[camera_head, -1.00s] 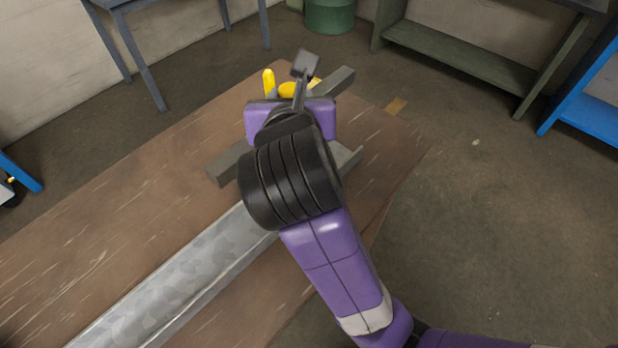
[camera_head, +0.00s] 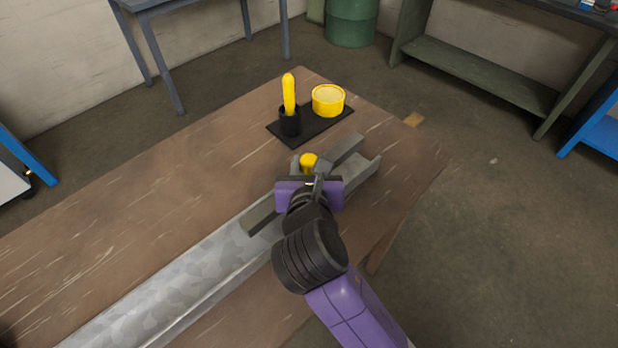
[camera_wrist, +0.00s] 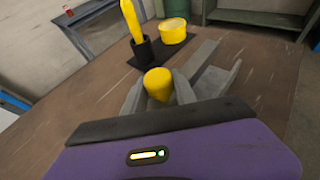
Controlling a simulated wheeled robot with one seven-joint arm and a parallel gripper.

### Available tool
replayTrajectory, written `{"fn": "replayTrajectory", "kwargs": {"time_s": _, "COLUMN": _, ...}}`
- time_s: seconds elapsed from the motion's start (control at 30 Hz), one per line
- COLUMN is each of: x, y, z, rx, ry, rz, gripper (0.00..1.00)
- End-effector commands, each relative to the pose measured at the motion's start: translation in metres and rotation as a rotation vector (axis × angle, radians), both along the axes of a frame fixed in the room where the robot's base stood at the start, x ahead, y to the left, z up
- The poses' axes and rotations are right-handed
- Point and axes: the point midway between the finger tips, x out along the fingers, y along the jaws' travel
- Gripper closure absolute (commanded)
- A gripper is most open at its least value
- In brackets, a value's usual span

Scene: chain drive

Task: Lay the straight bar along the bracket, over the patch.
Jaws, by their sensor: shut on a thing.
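The straight bar (camera_head: 261,215) is dark grey with a yellow knob (camera_head: 308,160) at its middle. My gripper (camera_head: 309,172) is shut on the knob; the wrist view shows the knob (camera_wrist: 158,84) between the two grey fingers. The bracket (camera_head: 185,270) is a long galvanised channel lying across the table. The bar is roughly parallel to it, over or just beside its far edge near the right end. In the wrist view the bar (camera_wrist: 198,64) lies left of the bracket's end (camera_wrist: 215,80). I cannot tell whether they touch. The patch is not visible; my gripper and wrist hide the bracket's middle there.
A black mat (camera_head: 322,127) behind the bar carries a black holder with an upright yellow-handled tool (camera_head: 289,95) and a yellow tin (camera_head: 328,99). The wooden table (camera_head: 110,230) is bare to the left. Its right edge is close to the bracket's end.

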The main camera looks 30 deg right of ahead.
Motion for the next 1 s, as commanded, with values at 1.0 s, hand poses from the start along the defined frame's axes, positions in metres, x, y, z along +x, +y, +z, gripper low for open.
{"fn": "replayTrajectory", "kwargs": {"time_s": 1.0, "x": -0.001, "y": 0.000, "z": -0.053, "rx": 0.000, "ry": 0.008, "rz": 0.001, "gripper": 1.00}}
